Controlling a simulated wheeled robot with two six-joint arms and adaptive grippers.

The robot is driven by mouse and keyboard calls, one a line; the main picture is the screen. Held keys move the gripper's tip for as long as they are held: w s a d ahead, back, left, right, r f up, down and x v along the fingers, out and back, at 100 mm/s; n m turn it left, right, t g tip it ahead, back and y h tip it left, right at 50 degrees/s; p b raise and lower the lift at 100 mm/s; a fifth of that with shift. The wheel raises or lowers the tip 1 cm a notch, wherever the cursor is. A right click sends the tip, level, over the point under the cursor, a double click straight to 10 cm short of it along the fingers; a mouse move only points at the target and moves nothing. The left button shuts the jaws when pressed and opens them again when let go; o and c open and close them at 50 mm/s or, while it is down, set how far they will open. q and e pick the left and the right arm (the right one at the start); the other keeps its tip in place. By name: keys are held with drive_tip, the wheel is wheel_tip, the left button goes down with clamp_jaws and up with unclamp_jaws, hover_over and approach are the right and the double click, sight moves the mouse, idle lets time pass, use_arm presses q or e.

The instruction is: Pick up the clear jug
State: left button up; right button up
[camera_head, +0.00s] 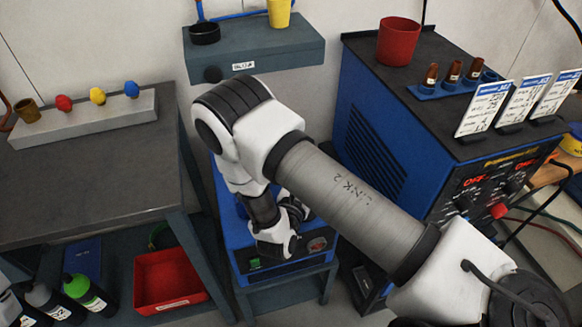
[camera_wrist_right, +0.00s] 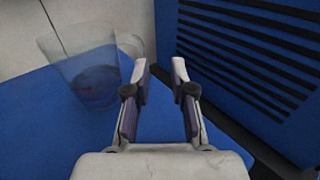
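The clear jug (camera_wrist_right: 88,72) stands upright on a blue surface (camera_wrist_right: 40,135) at the left of the right wrist view. It is see-through, with a darker band low inside. Its handle (camera_wrist_right: 133,45) points right, behind my gripper's left finger. My right gripper (camera_wrist_right: 160,70) is open, with nothing seen held between its fingers. The jug body is left of both fingers; whether a finger touches the handle I cannot tell. My left gripper is not in view.
The blue welding machine (camera_head: 375,130) with dark vents stands close right of my right arm. A grey bench (camera_head: 70,190) is at left, with a red bin (camera_head: 168,282) below. A blue-grey shelf (camera_head: 270,55) is behind; a red cup (camera_head: 398,42) is on the machine.

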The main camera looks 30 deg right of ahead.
drive_tip(key=shift+w+a+f+n+t+y+b, duration=0.15)
drive_tip(key=shift+w+a+f+t+b, duration=0.15)
drive_tip(key=shift+a+f, duration=0.25)
drive_tip(key=shift+w+a+f+n+t+y+b, duration=0.2)
drive_tip(key=shift+w+a+f, duration=0.15)
drive_tip(key=shift+a+f, duration=0.15)
drive_tip(key=shift+w+r, duration=0.1)
drive_tip(key=shift+r, duration=0.05)
drive_tip(key=x, duration=0.7)
drive_tip(key=shift+w+d+r, duration=0.1)
drive_tip(key=shift+d+r, duration=0.05)
drive_tip(key=shift+d, duration=0.2)
clamp_jaws()
